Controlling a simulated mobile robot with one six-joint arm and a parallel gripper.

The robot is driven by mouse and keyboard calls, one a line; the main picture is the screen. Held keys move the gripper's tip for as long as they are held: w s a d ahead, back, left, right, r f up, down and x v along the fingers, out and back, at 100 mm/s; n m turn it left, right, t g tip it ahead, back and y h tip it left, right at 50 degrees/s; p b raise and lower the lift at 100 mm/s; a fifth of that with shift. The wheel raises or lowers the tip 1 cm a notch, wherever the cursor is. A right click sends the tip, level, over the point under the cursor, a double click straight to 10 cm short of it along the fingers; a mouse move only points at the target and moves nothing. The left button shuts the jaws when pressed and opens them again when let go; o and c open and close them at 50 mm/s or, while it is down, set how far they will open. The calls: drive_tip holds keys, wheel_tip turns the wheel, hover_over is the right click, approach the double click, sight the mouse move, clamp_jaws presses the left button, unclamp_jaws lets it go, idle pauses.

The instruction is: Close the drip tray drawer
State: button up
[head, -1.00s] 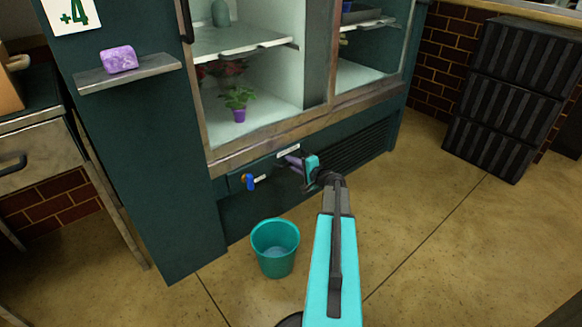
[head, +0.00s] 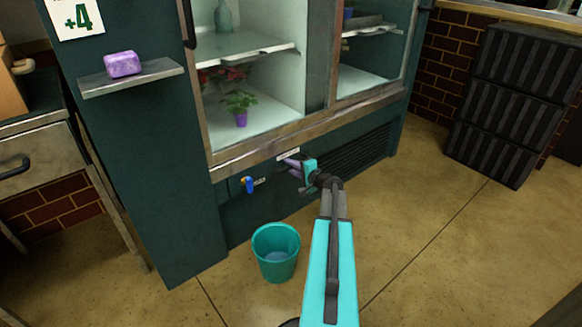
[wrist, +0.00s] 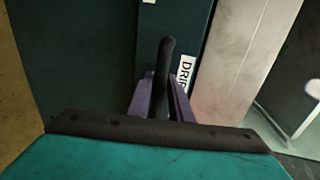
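The drip tray drawer (head: 232,207) is the dark green front low in the cooler's base. In the head view it looks flush, or nearly flush, with the base. Its white label (head: 288,154), partly readable as "DRIP", also shows in the wrist view (wrist: 185,76). My gripper (head: 290,163) is at the drawer front just below the label. In the wrist view its purple fingers (wrist: 162,90) lie on both sides of the dark bar handle (wrist: 167,55) and appear shut on it. In the head view the gripper hides the handle.
A blue-handled tap (head: 249,184) sticks out left of my gripper. A teal bucket (head: 262,262) stands on the floor in front of the drawer. A vent grille (head: 360,150) is to the right. Black crates (head: 515,100) are stacked at the far right; the floor between is clear.

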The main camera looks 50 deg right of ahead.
drive_tip(key=p+v, duration=0.3)
drive_tip(key=v, duration=1)
drive_tip(key=shift+s, duration=0.4)
drive_tip(key=shift+a, duration=0.1)
